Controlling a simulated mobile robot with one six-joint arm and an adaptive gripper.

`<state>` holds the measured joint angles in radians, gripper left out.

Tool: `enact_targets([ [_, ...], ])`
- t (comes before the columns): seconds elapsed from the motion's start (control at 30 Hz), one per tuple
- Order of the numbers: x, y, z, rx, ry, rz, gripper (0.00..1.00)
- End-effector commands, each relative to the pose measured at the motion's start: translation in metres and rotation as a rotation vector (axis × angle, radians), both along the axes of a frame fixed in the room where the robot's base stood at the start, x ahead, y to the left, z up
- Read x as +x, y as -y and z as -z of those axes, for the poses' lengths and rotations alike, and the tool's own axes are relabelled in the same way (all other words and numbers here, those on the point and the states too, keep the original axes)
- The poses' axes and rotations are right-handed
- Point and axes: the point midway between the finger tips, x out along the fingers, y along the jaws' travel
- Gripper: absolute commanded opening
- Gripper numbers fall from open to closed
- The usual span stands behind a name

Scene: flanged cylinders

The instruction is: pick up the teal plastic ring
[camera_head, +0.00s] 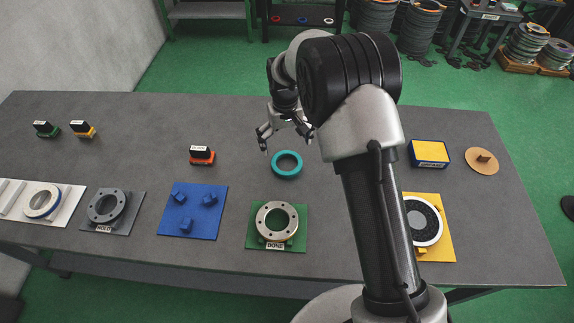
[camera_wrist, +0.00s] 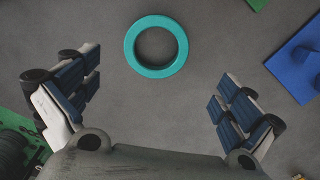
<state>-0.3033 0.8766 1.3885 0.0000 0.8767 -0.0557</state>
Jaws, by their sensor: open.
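The teal plastic ring (camera_head: 287,164) lies flat on the grey table, near its middle in the head view. In the wrist view the teal ring (camera_wrist: 156,30) is at the top centre, beyond the fingertips. My gripper (camera_head: 289,142) is open and empty above the table, just behind the ring in the head view. In the wrist view its two fingers (camera_wrist: 158,92) are spread wide with bare table between them. Nothing is between the fingers, and they appear clear of the ring.
In front of the ring is a green mat (camera_head: 254,238) with a flanged metal part (camera_head: 263,232). A blue mat (camera_head: 172,214) with blue blocks is at front left. An orange stamp-like block (camera_head: 202,157) stands left. A yellow box (camera_head: 429,152) is right. Table around the ring is clear.

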Motion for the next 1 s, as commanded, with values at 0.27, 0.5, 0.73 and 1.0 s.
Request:
enact_targets([
  [0.27,0.0,0.0,0.04,0.0,0.0,0.0,1.0],
  [0.5,-0.001,0.003,0.055,-0.001,-0.002,0.001,1.0],
  [0.73,-0.002,0.005,0.09,-0.001,-0.002,0.0,1.0],
  [1.0,-0.001,0.005,0.093,0.0,0.001,0.0,1.0],
])
